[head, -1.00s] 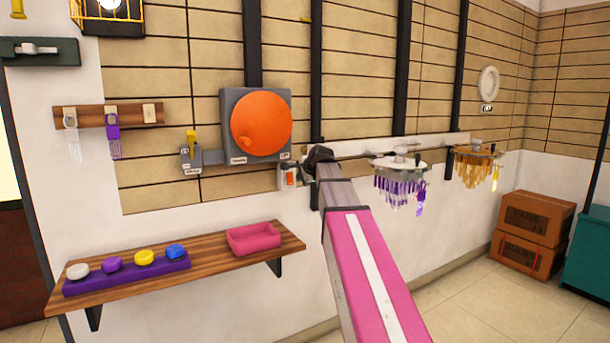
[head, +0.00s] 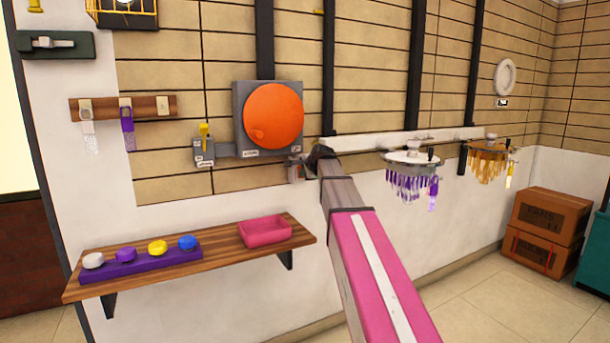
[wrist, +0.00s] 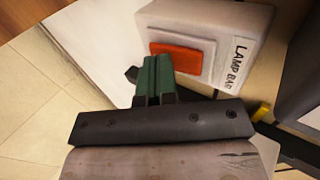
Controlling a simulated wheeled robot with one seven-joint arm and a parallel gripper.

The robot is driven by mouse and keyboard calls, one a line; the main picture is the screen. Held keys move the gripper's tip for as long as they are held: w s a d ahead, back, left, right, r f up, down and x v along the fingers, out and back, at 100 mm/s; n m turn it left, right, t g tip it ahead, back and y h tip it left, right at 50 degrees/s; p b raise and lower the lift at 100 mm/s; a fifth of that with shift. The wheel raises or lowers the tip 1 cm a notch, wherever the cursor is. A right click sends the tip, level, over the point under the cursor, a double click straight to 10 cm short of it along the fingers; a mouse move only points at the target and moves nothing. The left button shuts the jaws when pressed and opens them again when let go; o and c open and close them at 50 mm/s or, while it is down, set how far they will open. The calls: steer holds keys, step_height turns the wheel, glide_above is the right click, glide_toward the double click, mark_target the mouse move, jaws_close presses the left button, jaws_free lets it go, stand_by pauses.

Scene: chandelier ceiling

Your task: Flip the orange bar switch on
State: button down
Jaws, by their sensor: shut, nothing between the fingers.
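The orange bar switch (wrist: 183,56) is an orange rocker in a light frame on a pale box (wrist: 230,30) labelled "LAMP BAR" in the wrist view. My gripper (wrist: 155,62) shows there with its green fingers together and empty. In the head view, the switch box (head: 293,171) is small and partly covered by the end of my arm, and the orange rocker cannot be made out.
A grey box with a large orange disc (head: 274,118) is on the wall just above. A wooden shelf (head: 215,250) holds a pink tray and coloured knobs at lower left. Chandeliers with purple (head: 410,186) and amber pendants hang to the right of my arm.

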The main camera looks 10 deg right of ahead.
steer(key=shift+w+f, duration=0.1)
steer(key=shift+w, duration=0.05)
steer(key=shift+a+r, duration=0.1)
steer(key=shift+r, duration=0.75)
steer(key=s+f+v, duration=0.1)
steer(key=v, duration=1.2)
steer(key=shift+s, duration=0.25)
